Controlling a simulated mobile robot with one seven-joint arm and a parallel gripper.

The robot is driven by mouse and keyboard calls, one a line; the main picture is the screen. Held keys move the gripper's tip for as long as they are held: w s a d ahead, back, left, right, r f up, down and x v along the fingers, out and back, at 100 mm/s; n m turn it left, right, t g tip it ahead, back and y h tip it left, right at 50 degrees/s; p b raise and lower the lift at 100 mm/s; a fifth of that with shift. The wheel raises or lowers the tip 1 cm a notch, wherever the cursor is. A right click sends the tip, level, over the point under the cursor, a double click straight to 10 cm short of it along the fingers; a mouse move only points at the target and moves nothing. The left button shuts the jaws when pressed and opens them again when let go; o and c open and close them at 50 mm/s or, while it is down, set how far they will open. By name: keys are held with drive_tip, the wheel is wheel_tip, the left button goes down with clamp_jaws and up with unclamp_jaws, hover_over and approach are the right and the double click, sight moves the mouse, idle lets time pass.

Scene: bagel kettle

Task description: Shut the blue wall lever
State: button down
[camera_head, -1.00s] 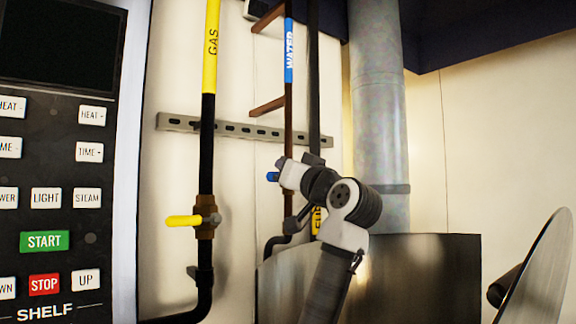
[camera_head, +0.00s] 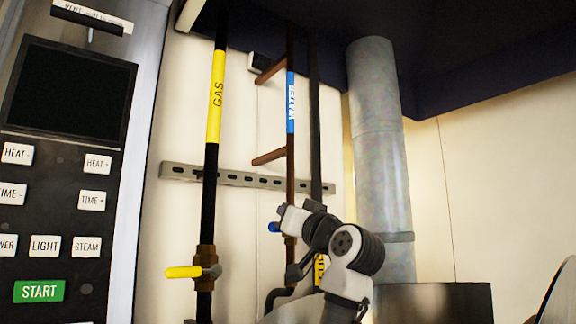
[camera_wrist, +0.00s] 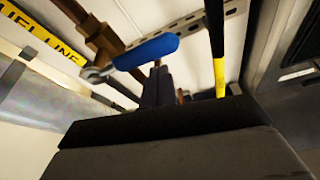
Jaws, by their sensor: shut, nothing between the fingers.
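The blue wall lever (camera_wrist: 147,52) shows large in the wrist view, its handle running crosswise to a brown pipe with a metal pivot at its left end. In the head view only its blue tip (camera_head: 273,227) shows, pointing left from the water pipe (camera_head: 290,180); my wrist hides the rest. My gripper (camera_wrist: 158,84) is shut and empty, its dark fingers close below the lever handle in the wrist view. I cannot tell whether they touch it. In the head view the fingers are hidden behind my wrist.
The gas pipe (camera_head: 211,150) with a yellow lever (camera_head: 184,272) stands left of the water pipe. A slotted rail (camera_head: 250,180) crosses behind the pipes. A grey duct (camera_head: 380,150) rises at the right. A control panel (camera_head: 60,210) fills the left side.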

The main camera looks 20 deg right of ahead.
wheel_tip(320, 180, up, 19)
drive_tip(key=p, duration=0.4)
drive_tip(key=shift+s, duration=0.2)
drive_tip(key=shift+f, duration=0.1)
